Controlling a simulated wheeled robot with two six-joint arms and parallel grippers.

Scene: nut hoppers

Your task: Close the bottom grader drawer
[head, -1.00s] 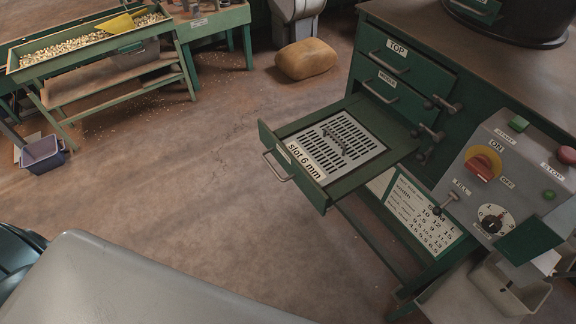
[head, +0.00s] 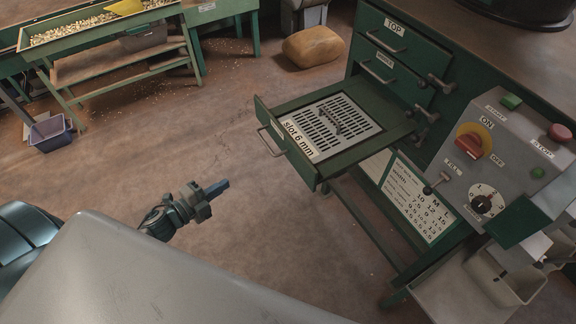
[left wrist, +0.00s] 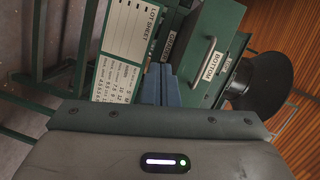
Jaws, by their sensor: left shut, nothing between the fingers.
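The bottom grader drawer (head: 284,142) is pulled out from the green cabinet, below the shut top and middle drawers. It holds a slotted plate (head: 350,108) labelled "slot 6 mm" and has a bar handle on its front. The drawer's "BOTTOM" label and handle show in the left wrist view, on the green drawer front (left wrist: 198,88). My left gripper (head: 218,187) is shut and empty, in front and to the left of the drawer, apart from it. Its blue fingers (left wrist: 160,85) point towards the cabinet in the left wrist view. My right gripper is not in view.
A grey control box (head: 510,150) with a red-and-yellow switch and a dial stands right of the drawer. A lot sheet (head: 418,198) hangs below it. A sack (head: 313,47), a blue bin (head: 50,133) and a sorting table lie further back. The floor left of the drawer is clear.

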